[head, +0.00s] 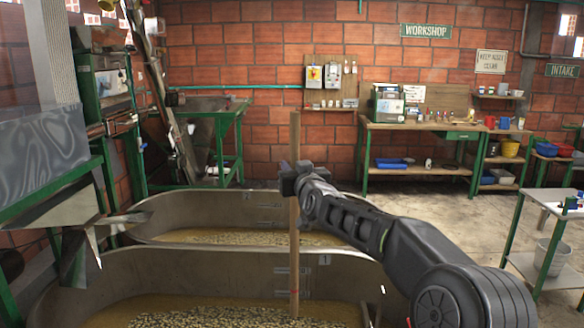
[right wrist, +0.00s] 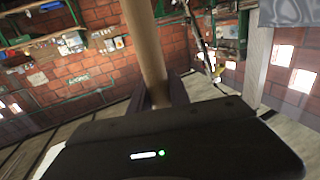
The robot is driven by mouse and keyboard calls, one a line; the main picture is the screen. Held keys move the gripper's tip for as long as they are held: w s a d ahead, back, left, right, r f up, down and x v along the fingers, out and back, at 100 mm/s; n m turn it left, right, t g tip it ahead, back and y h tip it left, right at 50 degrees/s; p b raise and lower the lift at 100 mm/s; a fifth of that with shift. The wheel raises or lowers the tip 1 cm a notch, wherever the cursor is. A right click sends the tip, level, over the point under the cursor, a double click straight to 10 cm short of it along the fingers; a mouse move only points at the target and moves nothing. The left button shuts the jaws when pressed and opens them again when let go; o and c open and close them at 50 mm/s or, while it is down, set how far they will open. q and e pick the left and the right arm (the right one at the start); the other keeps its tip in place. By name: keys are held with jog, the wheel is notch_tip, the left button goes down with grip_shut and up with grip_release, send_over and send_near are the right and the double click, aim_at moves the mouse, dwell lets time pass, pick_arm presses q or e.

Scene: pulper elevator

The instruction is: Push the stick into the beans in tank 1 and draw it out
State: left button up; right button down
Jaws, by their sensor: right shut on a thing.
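A long wooden stick (head: 294,225) stands upright over the nearer oval metal tank, which is marked 1 (head: 235,264). My right gripper (head: 291,181) is shut on the stick at about its middle. The stick also shows between the fingers in the right wrist view (right wrist: 147,45). A red mark is on the stick near its lower end. Pale and dark beans (head: 210,316) lie in yellowish liquid in the tank. The stick's lower end is close to the bean surface; I cannot tell if it touches. My left gripper is not in view.
A second oval tank (head: 150,226) with beans stands behind the first. Green-framed machinery (head: 110,100) is at the left. A workbench (head: 420,126) stands along the brick wall, and a small table (head: 545,205) is at the right. The concrete floor between is open.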

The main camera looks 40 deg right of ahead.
notch_tip(320, 180, down, 21)
jog(key=b, duration=1.5)
jog(key=shift+r, duration=0.2)
notch_tip(320, 180, down, 23)
jog(key=b, duration=1.1)
jog(key=shift+r, duration=0.2)
notch_tip(320, 180, up, 24)
jog(key=p, duration=1.2)
notch_tip(320, 180, up, 20)
jog(key=f+p, duration=0.1)
jog(key=p, duration=1.4)
send_over(293, 233)
jog(key=d+x, duration=0.1)
jog(key=x, duration=0.2)
jog(key=shift+s+a+r, duration=0.1)
jog(key=shift+a+r, duration=0.05)
jog(key=shift+r, duration=0.1)
jog(key=shift+b, duration=0.3)
